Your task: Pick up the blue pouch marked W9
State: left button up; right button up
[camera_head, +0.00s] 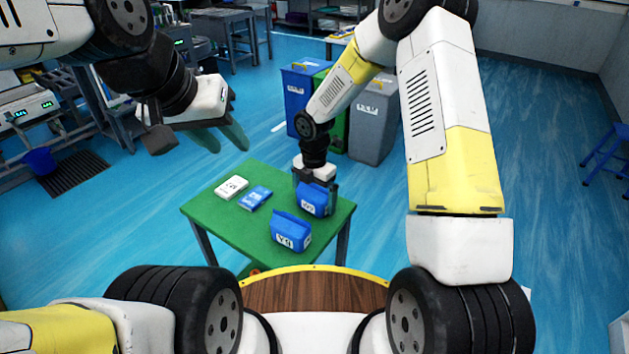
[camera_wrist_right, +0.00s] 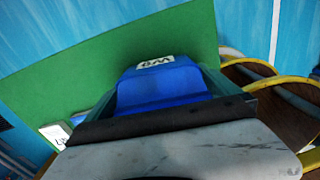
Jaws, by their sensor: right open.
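The blue pouch marked W9 (camera_head: 312,201) sits at the right side of the green table (camera_head: 228,215). In the right wrist view the pouch (camera_wrist_right: 165,82) shows its white label upside down. My right gripper (camera_head: 316,192) is open and lowered from above, with its fingers at either side of the pouch. I cannot tell whether the fingers touch it. The gripper body hides the near part of the pouch in the wrist view. My left gripper (camera_head: 222,138) is open and empty in the air, beyond the table's far left corner.
Another blue pouch (camera_head: 291,231) with a white label stands close in front of the W9 pouch. A flat blue packet (camera_head: 255,199) and a white box (camera_head: 231,187) lie on the table's left. Blue, green and grey bins (camera_head: 373,118) stand behind the table.

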jog(key=shift+f, duration=0.3)
jog(key=shift+r, duration=0.1)
jog(key=c, duration=1.1)
